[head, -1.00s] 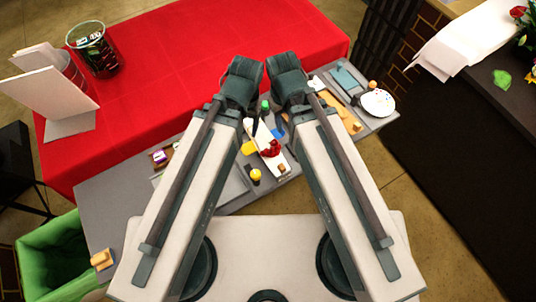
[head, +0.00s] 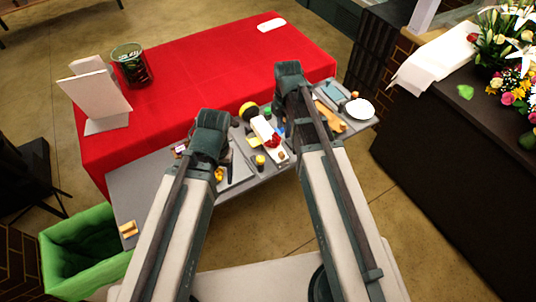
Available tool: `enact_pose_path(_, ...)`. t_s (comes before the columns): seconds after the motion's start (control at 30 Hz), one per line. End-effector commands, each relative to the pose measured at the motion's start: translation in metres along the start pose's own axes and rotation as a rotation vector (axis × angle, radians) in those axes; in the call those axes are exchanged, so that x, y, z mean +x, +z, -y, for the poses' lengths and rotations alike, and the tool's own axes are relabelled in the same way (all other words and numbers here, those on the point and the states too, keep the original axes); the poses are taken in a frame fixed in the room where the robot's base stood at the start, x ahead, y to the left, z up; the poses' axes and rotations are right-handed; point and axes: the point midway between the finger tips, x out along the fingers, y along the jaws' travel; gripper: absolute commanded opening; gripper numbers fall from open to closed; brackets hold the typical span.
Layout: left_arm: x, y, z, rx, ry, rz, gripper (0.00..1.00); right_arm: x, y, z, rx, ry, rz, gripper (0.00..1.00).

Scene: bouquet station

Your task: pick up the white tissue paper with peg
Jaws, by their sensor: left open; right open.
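A white sheet (head: 260,127), which looks like the tissue paper, lies on the grey table among small objects, between my two arms. A small brown block at its near end (head: 281,155) may be its peg; it is too small to be sure. A red item rests on or beside the sheet. My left gripper (head: 208,150) is open, left of the sheet. My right gripper (head: 286,108) is open, to the right and slightly beyond. Their fingers are mostly hidden by my wrists. Both look empty and apart from the sheet.
The grey table (head: 140,195) also holds a yellow-topped item (head: 260,160), brown pieces (head: 330,117) and a white plate (head: 360,109) at right. A red-covered table (head: 200,80) stands behind. A green bin (head: 75,225) is at left; a dark counter with flowers (head: 470,130) is at right.

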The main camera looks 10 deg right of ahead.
Motion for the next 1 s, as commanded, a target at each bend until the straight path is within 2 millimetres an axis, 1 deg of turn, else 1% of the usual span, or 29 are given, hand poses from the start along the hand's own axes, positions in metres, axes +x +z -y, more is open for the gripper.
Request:
enact_pose_path(0.17,0.002,-0.001,0.0,0.0,0.0,0.0,0.69,0.002,0.001,0.0,-0.009,0.001,-0.001,0.45)
enact_pose_path(0.27,0.007,-0.001,-0.001,0.001,0.0,0.0,0.69,0.007,0.001,0.0,-0.008,0.001,0.0,0.45)
enact_pose_path(0.47,0.029,-0.002,-0.003,0.005,-0.001,0.0,0.69,0.03,0.001,0.0,-0.007,0.0,0.0,0.45)
enact_pose_path(0.8,0.078,-0.005,-0.007,0.006,-0.001,0.0,0.69,0.078,0.001,0.0,-0.007,0.0,0.0,0.45)
enact_pose_path(0.9,0.086,-0.005,-0.008,0.006,-0.001,0.0,0.69,0.086,0.001,0.0,-0.007,0.0,0.0,0.45)
enact_pose_path(1.0,0.087,-0.005,-0.008,0.006,-0.001,0.0,0.69,0.088,0.001,0.0,-0.007,0.0,0.0,0.45)
